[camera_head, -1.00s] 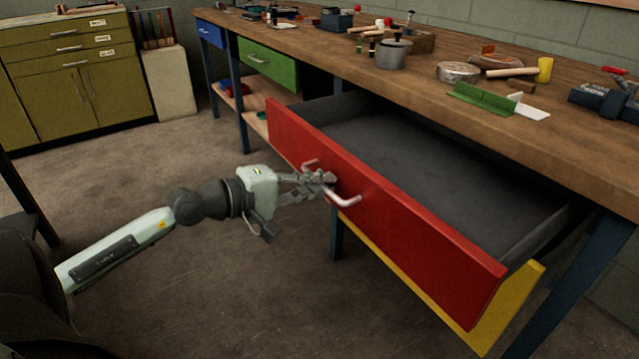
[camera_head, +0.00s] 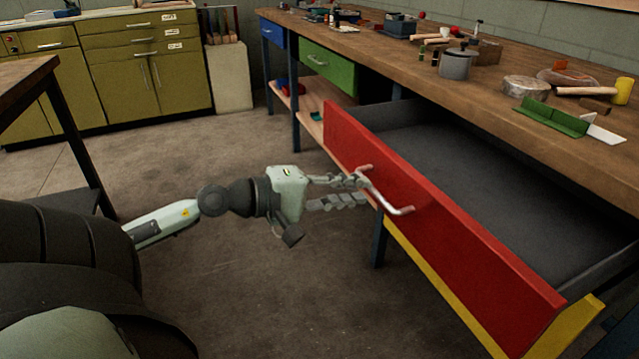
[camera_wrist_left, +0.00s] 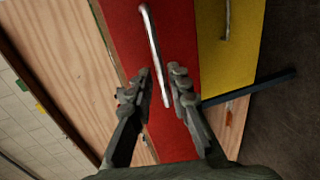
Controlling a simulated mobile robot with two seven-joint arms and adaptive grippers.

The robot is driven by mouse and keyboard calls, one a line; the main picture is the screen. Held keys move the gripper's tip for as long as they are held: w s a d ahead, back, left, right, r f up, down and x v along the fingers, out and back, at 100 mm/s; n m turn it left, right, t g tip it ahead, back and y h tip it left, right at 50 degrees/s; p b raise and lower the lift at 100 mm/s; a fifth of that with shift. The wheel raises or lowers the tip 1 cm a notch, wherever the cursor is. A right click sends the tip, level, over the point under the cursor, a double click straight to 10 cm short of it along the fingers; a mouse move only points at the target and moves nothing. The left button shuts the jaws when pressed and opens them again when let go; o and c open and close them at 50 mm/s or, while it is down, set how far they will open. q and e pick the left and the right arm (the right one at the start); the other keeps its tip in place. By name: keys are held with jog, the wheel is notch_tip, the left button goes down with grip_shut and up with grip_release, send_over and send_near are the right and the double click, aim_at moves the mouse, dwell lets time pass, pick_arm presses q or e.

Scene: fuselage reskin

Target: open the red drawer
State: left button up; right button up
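The red drawer (camera_head: 440,235) is pulled well out from under the wooden workbench, and its dark empty inside shows. Its metal handle (camera_head: 385,192) is on the front panel. My left gripper (camera_head: 362,191) is at the handle with its fingers spread apart. In the left wrist view the red drawer front (camera_wrist_left: 125,40) and the handle (camera_wrist_left: 156,55) show beyond the open fingers of the left gripper (camera_wrist_left: 160,85). The lower end of the handle lies between or just ahead of the fingertips; contact cannot be told. My right gripper is not in view.
A yellow drawer (camera_head: 450,310) sits below the red one. A green drawer (camera_head: 328,66) and a blue drawer (camera_head: 272,34) are shut farther along the workbench (camera_head: 440,80). A pot (camera_head: 456,65) and tools lie on top. Floor left of the drawer is clear.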

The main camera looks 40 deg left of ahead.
pick_arm(q)
jog(key=v, duration=0.7)
jog(key=shift+s, duration=0.35)
jog(key=shift+a, duration=0.15)
